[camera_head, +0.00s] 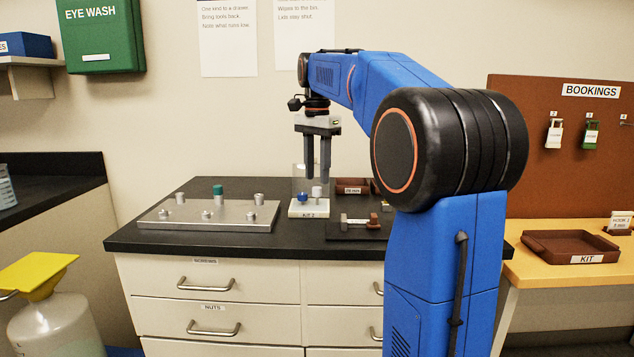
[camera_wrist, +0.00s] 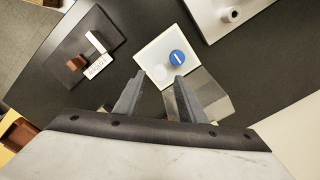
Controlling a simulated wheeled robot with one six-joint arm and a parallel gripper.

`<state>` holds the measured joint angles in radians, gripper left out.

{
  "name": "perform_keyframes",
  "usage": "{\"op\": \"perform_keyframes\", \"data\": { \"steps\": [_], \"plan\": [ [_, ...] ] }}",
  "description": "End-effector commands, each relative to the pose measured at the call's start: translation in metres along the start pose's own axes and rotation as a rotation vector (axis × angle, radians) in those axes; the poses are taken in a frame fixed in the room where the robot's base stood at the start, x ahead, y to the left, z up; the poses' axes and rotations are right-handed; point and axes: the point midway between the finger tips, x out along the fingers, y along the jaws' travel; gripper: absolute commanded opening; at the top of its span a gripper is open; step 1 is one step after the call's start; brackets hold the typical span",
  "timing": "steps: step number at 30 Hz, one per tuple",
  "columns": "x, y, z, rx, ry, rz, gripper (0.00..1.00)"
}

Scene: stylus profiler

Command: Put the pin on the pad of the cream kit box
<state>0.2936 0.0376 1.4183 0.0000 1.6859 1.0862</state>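The cream kit box (camera_head: 309,211), labelled KIT 2, stands on the black bench top. In the head view a blue round piece (camera_head: 303,197) and a silver pin-like piece (camera_head: 317,191) show on or just behind it. The wrist view shows the box's pale top (camera_wrist: 152,58) with the blue piece (camera_wrist: 177,57) on it. I cannot make out the silver piece there; a finger may hide it. My gripper (camera_head: 318,181) points down above the box. Its fingers (camera_wrist: 158,83) are apart, with nothing seen held between them. I cannot tell which piece is the task's pin.
A metal plate (camera_head: 240,218) with several silver knobs and a teal-topped one (camera_head: 218,190) lies left. A clear upright panel (camera_head: 300,176) stands at the box. A dark mat (camera_head: 340,231) with a small metal-and-brown fixture (camera_head: 373,221) lies right, before a brown tray (camera_head: 352,186).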

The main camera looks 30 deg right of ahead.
Motion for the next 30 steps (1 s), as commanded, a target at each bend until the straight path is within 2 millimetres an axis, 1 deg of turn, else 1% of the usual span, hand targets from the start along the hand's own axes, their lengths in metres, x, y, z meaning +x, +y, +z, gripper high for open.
{"op": "perform_keyframes", "data": {
  "steps": [1,6,12,15,18,30],
  "plan": [
    [-0.011,-0.001,0.000,0.000,0.002,-0.003,0.36],
    [-0.044,-0.001,-0.001,0.000,0.001,-0.002,0.36],
    [-0.072,-0.001,0.000,0.000,0.001,-0.002,0.36],
    [-0.080,0.000,0.000,0.000,0.001,-0.001,0.36],
    [-0.084,0.000,0.000,0.000,0.000,0.000,0.36],
    [-0.085,0.000,0.000,0.000,0.000,0.000,0.36]
  ]
}}
